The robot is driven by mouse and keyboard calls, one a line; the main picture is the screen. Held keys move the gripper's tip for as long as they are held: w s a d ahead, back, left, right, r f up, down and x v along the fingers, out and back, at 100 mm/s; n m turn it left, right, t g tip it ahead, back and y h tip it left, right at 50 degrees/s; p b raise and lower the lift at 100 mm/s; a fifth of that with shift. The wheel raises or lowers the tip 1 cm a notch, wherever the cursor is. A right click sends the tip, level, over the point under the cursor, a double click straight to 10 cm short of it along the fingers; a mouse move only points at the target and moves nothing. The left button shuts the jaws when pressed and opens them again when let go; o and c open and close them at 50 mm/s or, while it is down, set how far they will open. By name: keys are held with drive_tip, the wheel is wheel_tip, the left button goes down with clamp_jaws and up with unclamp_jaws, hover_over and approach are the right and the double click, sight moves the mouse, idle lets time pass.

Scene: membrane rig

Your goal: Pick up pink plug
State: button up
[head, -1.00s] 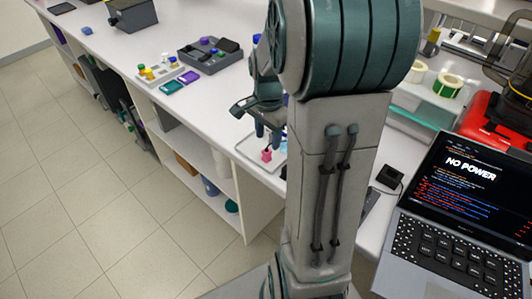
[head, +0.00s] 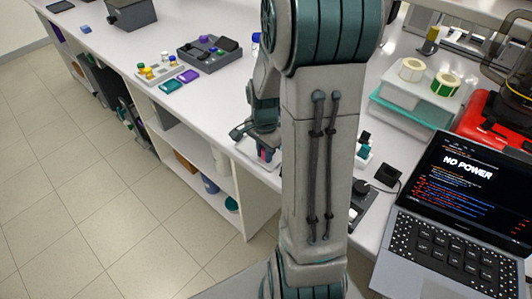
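The pink plug (head: 263,155) shows as a small patch of pink low between the fingers of my gripper (head: 265,152), left of my upright arm link. It sits at the pale tray (head: 243,147) near the bench's front edge. My gripper points down, with its fingers right at the plug. The fingertips are small and partly hidden, so I cannot tell whether they touch or grip it. My arm hides most of the tray.
Left along the white bench are a purple block (head: 188,76), a teal block (head: 171,86), a rack of small bottles (head: 158,72) and a dark grey tray (head: 209,54). A laptop (head: 460,195) reading "NO POWER" and tape rolls (head: 445,84) are at right. The bench stretch left of the tray is clear.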

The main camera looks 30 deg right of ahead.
clamp_jaws()
drive_tip(key=shift+w+r, duration=0.1)
drive_tip(key=shift+r, duration=0.5)
wheel_tip(320, 180, up, 2)
drive_tip(key=shift+r, duration=0.25)
drive_tip(key=s+d+r+b, duration=0.2)
drive_tip(key=s+d+r, duration=0.5)
drive_tip(key=s+d, duration=0.1)
drive_tip(key=shift+s+d+r, duration=0.15)
drive_tip(key=shift+s, duration=0.05)
drive_tip(key=shift+w, duration=0.1)
